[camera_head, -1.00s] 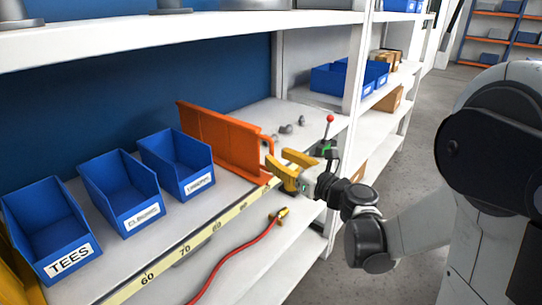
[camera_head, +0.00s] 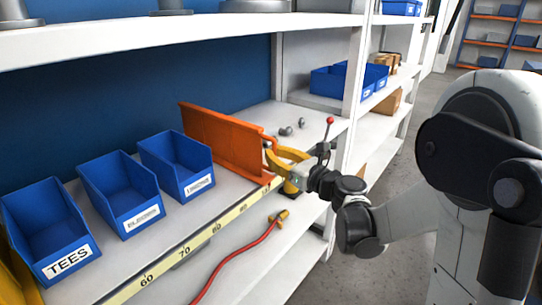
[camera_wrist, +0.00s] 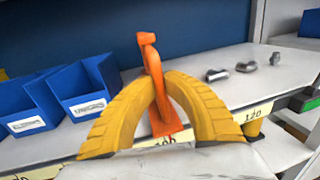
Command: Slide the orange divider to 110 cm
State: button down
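The orange divider (camera_head: 225,143) stands upright across the shelf, right of the blue bins. Its front edge is at the yellow scale strip (camera_head: 215,229). My gripper (camera_head: 268,158) is at the divider's front end. In the wrist view, the yellow fingers of my gripper (camera_wrist: 161,84) curve in from both sides and close on the orange divider (camera_wrist: 153,70), with the tips against it. The scale beneath reads about 100 by the divider's foot, partly hidden by the fingers; 120 shows to the right.
Three blue bins, including TEES (camera_head: 68,263), stand left of the divider. Several grey fittings (camera_head: 290,130) lie on the shelf to its right. A red-knobbed lever (camera_head: 329,122) rises near the shelf post (camera_head: 353,70). A red hose (camera_head: 240,257) lies on the level below.

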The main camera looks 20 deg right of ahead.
jog(key=w+d, duration=0.5)
jog(key=d, duration=0.2)
jog(key=shift+d, duration=0.2)
jog(key=c, duration=1.5)
grip_release()
jog(key=shift+o, duration=0.2)
jog(key=v, duration=1.2)
